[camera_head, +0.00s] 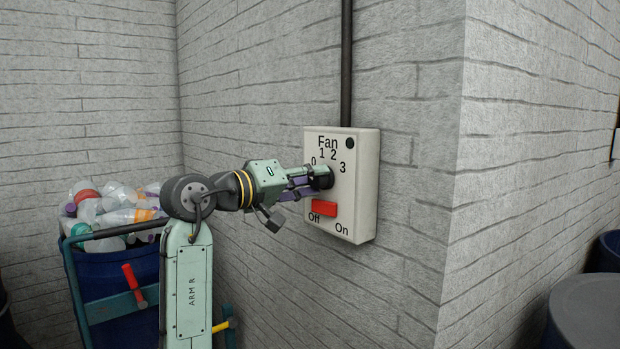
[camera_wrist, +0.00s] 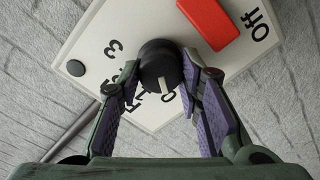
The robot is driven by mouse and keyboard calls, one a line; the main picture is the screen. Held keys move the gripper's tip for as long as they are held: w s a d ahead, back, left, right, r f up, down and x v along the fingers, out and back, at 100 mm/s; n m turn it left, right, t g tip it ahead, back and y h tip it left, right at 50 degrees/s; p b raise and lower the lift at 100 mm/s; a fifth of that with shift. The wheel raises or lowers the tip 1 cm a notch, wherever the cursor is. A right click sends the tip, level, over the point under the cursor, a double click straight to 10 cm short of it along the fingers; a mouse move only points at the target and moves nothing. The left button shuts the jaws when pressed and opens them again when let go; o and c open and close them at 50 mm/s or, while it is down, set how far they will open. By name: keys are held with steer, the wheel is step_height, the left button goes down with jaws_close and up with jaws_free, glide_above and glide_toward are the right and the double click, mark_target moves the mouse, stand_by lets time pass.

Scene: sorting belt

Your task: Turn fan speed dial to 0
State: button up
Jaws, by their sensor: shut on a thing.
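The fan panel (camera_head: 368,200) is a white box on the brick wall, marked "Fan" with 0, 1, 2 and 3 around a black dial (camera_head: 325,178). In the wrist view the dial (camera_wrist: 158,58) sits between the two purple-padded fingers of my gripper (camera_wrist: 160,72). The gripper is shut on it, one finger at each side. The dial's white pointer faces down in that view, close to the 0 mark, which is partly hidden. In the head view my gripper (camera_head: 312,183) covers part of the dial, hiding its pointer.
A red switch (camera_head: 324,208) sits below the dial, between "Off" and "On". A dark conduit (camera_head: 346,60) runs up from the panel. A blue bin (camera_head: 110,275) full of bottles stands at the left. A dark blue barrel (camera_head: 588,310) stands at the lower right.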

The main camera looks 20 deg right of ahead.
steer(key=o, duration=1.2)
steer(key=shift+c, duration=0.2)
steer(key=v, duration=1.2)
steer(key=shift+r, duration=0.1)
